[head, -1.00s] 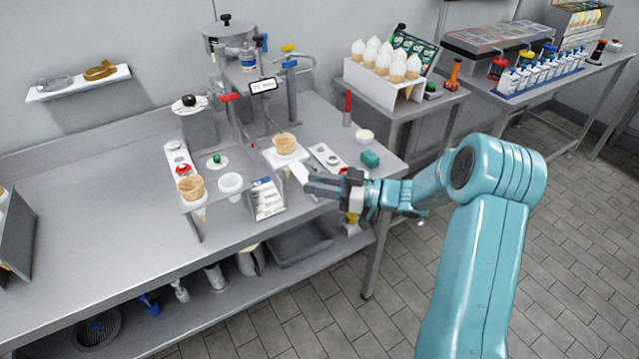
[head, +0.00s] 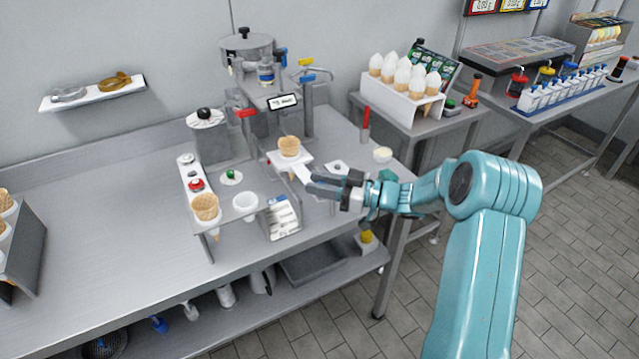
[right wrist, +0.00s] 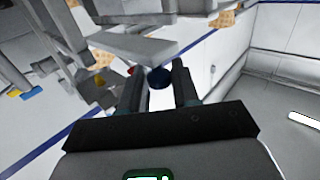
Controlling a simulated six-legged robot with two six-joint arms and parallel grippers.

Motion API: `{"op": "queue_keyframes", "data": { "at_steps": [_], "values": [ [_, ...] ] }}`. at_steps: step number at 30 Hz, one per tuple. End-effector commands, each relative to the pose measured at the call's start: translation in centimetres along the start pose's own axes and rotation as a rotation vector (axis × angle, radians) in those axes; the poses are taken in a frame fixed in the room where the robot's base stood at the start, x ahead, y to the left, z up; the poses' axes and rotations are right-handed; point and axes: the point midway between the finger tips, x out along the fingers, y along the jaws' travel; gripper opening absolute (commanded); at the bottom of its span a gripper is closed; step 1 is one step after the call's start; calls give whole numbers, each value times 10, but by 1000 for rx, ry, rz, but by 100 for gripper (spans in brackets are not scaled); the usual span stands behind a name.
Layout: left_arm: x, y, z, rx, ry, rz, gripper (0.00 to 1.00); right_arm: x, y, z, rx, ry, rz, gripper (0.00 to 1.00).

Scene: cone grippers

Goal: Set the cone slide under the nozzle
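The cone slide (head: 303,172) is a pale plate at the front of the dispensing machine, with a narrow end pointing to my right gripper. A waffle cone (head: 289,147) stands upright in it. The nozzle is hard to make out behind the black-and-white display. My right gripper (head: 314,184) is at the slide's near end. In the right wrist view its fingers (right wrist: 159,88) stand apart, with a round dark blue knob (right wrist: 158,77) showing between them. The grey plate (right wrist: 150,49) lies just beyond the tips. My left gripper is not in view.
Another waffle cone (head: 205,207) sits in a bracket at the counter's front, beside a white cup (head: 245,203) and a packet (head: 283,219). A red-handled tool (head: 366,122) and a small bowl (head: 382,155) are at the right.

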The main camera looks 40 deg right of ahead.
Motion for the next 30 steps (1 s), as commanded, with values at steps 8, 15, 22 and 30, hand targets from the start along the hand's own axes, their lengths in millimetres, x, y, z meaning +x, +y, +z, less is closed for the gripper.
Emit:
{"op": "queue_keyframes", "data": {
  "at_steps": [8,15,22,30],
  "values": [
    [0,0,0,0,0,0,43,0,1,-1,-2,0,1,44],
    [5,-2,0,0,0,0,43,-21,2,1,-2,-2,4,44],
    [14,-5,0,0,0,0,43,-82,1,2,-3,-2,7,44],
    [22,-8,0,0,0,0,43,-143,0,0,-3,-1,5,44]
  ]
}}
